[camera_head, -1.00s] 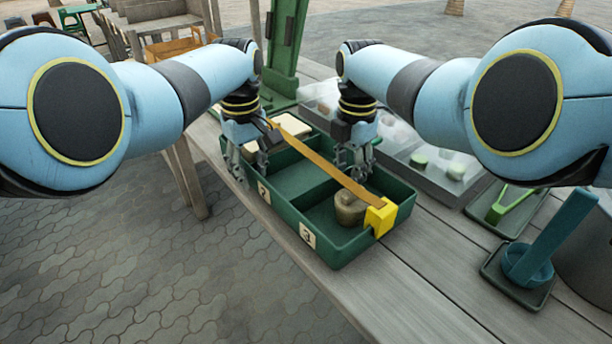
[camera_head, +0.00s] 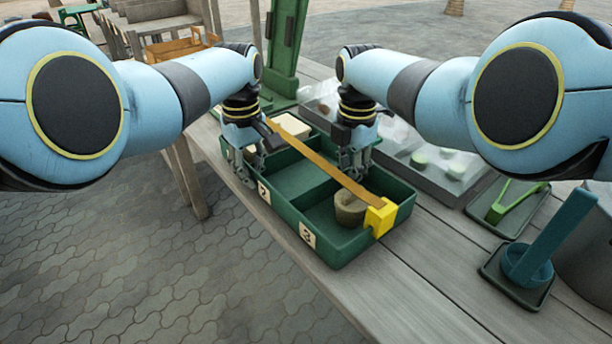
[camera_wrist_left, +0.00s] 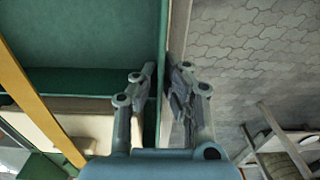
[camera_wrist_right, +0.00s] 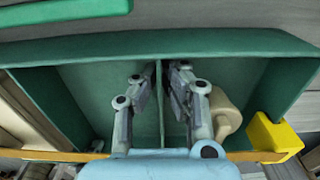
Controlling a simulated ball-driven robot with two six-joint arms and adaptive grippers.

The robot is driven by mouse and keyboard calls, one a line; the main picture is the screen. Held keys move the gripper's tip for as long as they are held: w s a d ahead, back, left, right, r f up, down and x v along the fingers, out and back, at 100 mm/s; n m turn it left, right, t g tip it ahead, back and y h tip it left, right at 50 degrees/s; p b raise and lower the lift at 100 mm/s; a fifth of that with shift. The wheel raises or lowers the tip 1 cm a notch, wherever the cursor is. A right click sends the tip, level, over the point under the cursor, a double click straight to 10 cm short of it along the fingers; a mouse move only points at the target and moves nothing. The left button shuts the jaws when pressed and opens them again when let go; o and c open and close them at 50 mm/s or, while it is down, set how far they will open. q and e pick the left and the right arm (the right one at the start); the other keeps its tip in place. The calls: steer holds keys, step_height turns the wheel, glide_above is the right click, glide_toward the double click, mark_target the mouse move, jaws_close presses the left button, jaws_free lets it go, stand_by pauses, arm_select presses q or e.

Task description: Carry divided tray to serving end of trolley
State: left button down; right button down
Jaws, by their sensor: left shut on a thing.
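The divided tray (camera_head: 345,247) is a long green box with numbered compartments, standing on the trolley (camera_head: 430,270). A beige clay mortar (camera_head: 349,212) sits in the end compartment, marked 3. An orange bar (camera_head: 330,164) runs lengthwise over the tray to a yellow end piece (camera_head: 381,217). My left gripper (camera_head: 244,174) is shut on the tray's near long wall, one finger inside and one outside, as the left wrist view (camera_wrist_left: 161,75) shows. My right gripper (camera_head: 354,169) reaches down inside; in the right wrist view (camera_wrist_right: 161,72) its fingers close on a thin divider beside the mortar.
Behind the tray is a clear-covered bin (camera_head: 440,165) with green round items. To the right are a green tong-like tool (camera_head: 512,203) and a teal holder (camera_head: 527,265). A green post (camera_head: 286,45) rises at the back. The near-right planks are bare.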

steer(key=shift+r, duration=0.1)
